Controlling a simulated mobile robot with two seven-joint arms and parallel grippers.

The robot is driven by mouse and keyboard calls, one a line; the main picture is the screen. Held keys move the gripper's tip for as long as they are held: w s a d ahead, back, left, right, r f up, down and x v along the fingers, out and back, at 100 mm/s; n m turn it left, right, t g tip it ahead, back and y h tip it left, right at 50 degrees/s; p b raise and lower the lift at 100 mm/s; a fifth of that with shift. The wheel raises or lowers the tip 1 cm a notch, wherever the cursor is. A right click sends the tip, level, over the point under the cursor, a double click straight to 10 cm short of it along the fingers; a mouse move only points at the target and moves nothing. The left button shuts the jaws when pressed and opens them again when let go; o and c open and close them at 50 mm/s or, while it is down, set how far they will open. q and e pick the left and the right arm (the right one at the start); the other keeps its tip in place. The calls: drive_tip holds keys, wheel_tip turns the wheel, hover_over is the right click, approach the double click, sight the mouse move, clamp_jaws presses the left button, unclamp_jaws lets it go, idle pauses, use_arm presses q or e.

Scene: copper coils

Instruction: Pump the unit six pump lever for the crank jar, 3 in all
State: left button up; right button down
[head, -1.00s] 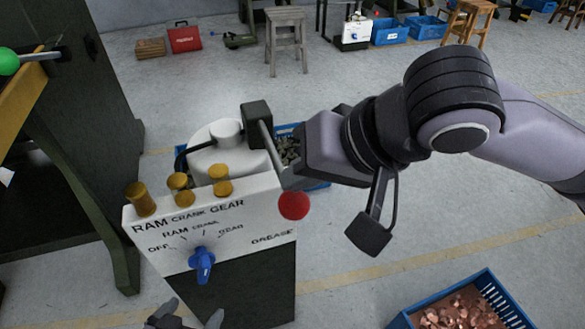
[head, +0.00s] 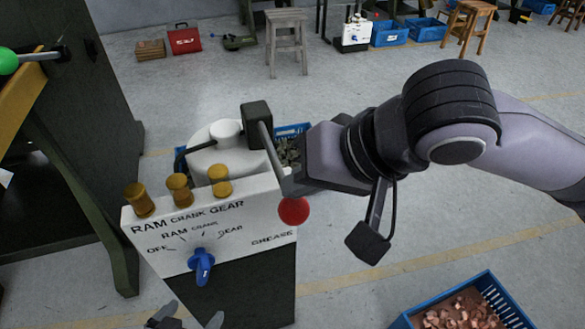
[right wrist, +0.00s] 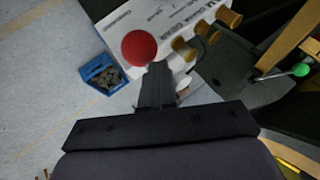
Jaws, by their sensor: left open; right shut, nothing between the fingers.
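The white pump unit (head: 262,217) carries the labels RAM, CRANK and GEAR below three brass pieces; the middle one (head: 178,190) is by CRANK. The blue selector knob (head: 202,266) stands roughly upright below the CRANK mark. The pump lever is a grey bar from a black block (head: 257,115) towards a red ball (head: 293,210). My right gripper (head: 288,184) is shut and empty at the bar, just above the ball; touching cannot be told. In the right wrist view its fingers (right wrist: 157,86) are beside the red ball (right wrist: 139,47). My left gripper (head: 178,318) is open at the bottom edge, below the knob.
A blue crate of grey pieces (head: 291,150) stands behind the unit. A blue crate of copper pieces (head: 460,308) is at the lower right. A dark green machine (head: 65,120) stands close on the left. Floor between the unit and the copper crate is clear.

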drive_tip(key=shift+s+f, duration=0.25)
drive_tip(key=shift+f, duration=0.55)
idle(0.4)
idle(0.6)
wheel_tip(320, 180, up, 2)
drive_tip(key=shift+w+r+p, duration=0.1)
drive_tip(key=shift+w+p, duration=0.05)
drive_tip(key=shift+p, duration=0.85)
drive_tip(key=shift+w+r+p, duration=0.15)
drive_tip(key=shift+r+p, duration=0.6)
drive_tip(key=shift+p, duration=0.2)
drive_tip(key=shift+w+r+p, duration=0.15)
drive_tip(key=shift+r+p, duration=0.6)
drive_tip(key=shift+p, duration=0.2)
drive_tip(key=shift+a+r+p, duration=0.1)
drive_tip(key=shift+r+p, duration=0.3)
drive_tip(key=shift+p, duration=0.1)
drive_tip(key=shift+w+r+p, duration=0.15)
drive_tip(key=shift+r+p, duration=0.55)
drive_tip(key=shift+p, duration=0.15)
